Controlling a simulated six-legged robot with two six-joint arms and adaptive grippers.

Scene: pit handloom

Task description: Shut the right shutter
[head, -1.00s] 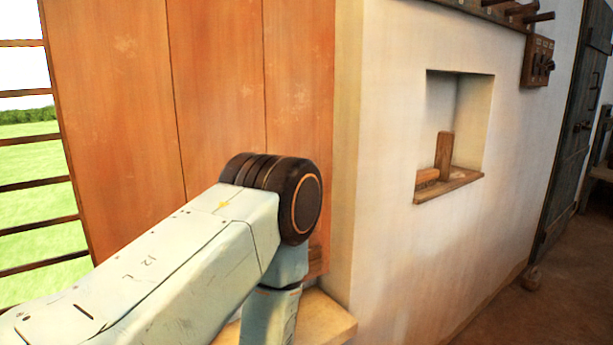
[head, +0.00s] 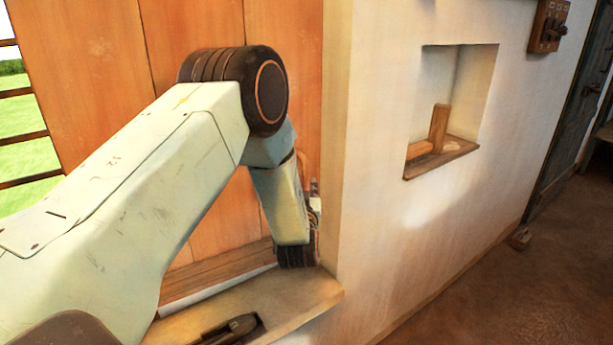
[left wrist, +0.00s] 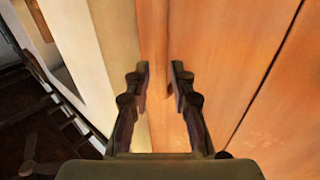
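The right shutter (head: 90,75) is a tall orange-brown plank panel. It stands beside the cream wall corner, and barred window opening (head: 28,125) shows uncovered to its left. My left arm crosses in front of it, with the wrist bent down over the sill. Only a small part of my left gripper (head: 314,200) shows behind the forearm, near the shutter's right side. In the left wrist view my left gripper (left wrist: 160,75) is open, its two fingers apart, close to the shutter's edge strip (left wrist: 153,30). Contact cannot be told.
To the right, a wall niche (head: 455,90) holds wooden pieces. A dark door (head: 570,120) and clear floor (head: 490,300) lie further right.

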